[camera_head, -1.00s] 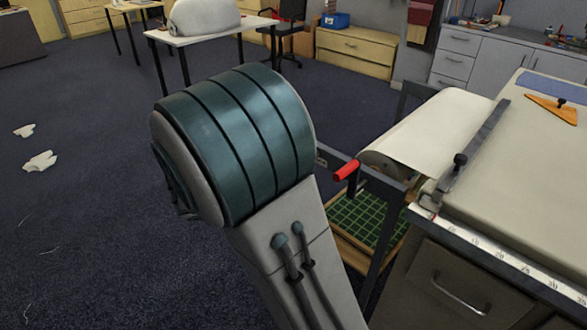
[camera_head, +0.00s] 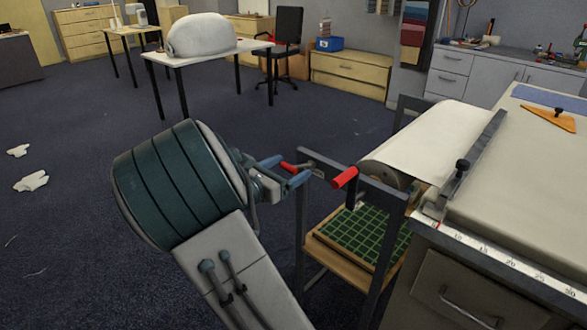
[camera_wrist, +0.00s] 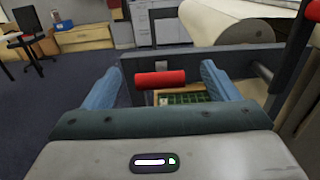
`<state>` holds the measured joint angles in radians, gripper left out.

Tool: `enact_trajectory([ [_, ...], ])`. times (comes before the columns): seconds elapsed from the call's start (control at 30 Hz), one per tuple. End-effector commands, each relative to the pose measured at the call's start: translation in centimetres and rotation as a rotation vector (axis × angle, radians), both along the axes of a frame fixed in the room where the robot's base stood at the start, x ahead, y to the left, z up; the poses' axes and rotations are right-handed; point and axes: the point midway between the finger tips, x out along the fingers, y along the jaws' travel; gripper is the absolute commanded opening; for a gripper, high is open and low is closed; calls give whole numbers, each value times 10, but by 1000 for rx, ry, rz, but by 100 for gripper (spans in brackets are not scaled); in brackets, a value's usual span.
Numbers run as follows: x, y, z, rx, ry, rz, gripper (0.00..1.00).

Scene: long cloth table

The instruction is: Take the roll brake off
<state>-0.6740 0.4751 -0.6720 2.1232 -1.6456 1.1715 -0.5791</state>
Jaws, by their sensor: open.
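A small red grip (camera_head: 289,167), which looks like the brake lever, sits at the left end of the cloth roll's dark frame (camera_head: 335,172). My gripper (camera_head: 285,171) is open, with its blue fingers on either side of this grip. In the wrist view the red grip (camera_wrist: 160,79) lies crosswise between the fingertips, with gaps on both sides. The lever's lower part is hidden from me. A second, larger red handle (camera_head: 345,177) is on the frame to the right. The pale cloth roll (camera_head: 425,140) runs onto the table.
The long table (camera_head: 490,200) with its ruler edge (camera_head: 500,262) and dark bar (camera_head: 470,165) is at right. A green gridded mat (camera_head: 360,238) lies on a low shelf under the roll. Open carpet is at left; a white table (camera_head: 205,55) stands behind.

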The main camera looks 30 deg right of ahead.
Motion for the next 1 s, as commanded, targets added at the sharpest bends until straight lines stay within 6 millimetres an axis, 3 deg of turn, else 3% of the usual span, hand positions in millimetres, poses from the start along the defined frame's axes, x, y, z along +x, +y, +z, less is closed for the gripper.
enact_trajectory([
  [0.2,8,-21,0,2,-2,0,81],
  [0.53,9,-24,0,1,-1,0,81],
  [0.57,9,-24,0,1,-1,0,76],
  [0.77,9,-24,0,1,-1,0,20],
  [1.0,10,-20,3,15,3,7,18],
])
